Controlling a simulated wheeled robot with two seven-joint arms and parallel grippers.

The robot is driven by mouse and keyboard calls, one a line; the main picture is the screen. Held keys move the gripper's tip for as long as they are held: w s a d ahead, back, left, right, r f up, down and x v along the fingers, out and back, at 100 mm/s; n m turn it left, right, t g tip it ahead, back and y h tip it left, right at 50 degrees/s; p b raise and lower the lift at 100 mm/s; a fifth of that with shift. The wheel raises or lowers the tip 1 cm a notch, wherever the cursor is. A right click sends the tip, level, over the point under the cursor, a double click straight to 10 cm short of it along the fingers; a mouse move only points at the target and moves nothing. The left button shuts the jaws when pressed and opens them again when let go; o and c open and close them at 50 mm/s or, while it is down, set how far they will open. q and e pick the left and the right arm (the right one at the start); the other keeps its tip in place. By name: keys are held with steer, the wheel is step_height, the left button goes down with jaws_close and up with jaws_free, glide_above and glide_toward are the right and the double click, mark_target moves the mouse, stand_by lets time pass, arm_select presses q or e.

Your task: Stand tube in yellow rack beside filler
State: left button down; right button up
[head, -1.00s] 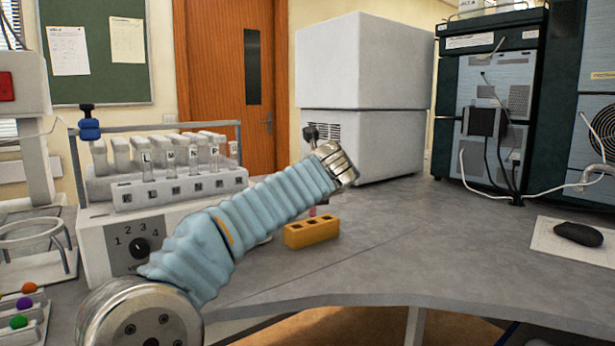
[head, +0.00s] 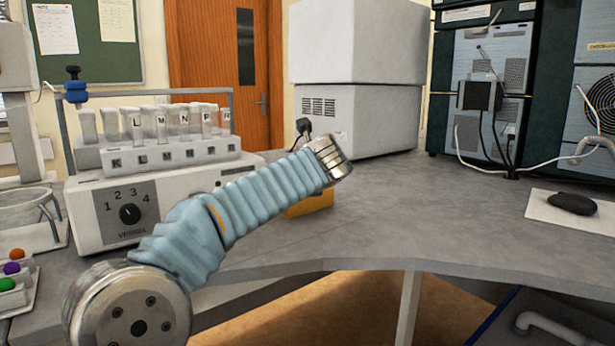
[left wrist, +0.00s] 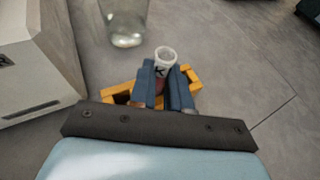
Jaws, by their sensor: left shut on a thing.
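My left gripper (left wrist: 163,80) has blue fingers and is shut on a tube (left wrist: 166,55) with a white rim and the letter K. Dark red shows low between the fingers. The yellow rack (left wrist: 119,90) lies directly behind the tube and fingers in the left wrist view. I cannot tell whether the tube is above the rack or in a hole. In the head view my arm hides the gripper and tube and covers most of the yellow rack (head: 312,204). The pale machine (head: 183,207) with the 1–4 dial, apparently the filler, stands left of it. My right gripper is not in view.
On the machine a lettered rack (head: 170,155) holds several clear tubes. A glass vessel (left wrist: 125,22) stands close to the tube in the left wrist view. A tray of coloured balls (head: 14,285) is at the left edge.

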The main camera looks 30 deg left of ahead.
arm_select(q)
steer(key=c, duration=1)
jaws_free()
steer(key=v, duration=1.3)
steer(key=shift+s+d, duration=0.25)
steer(key=shift+s, duration=0.05)
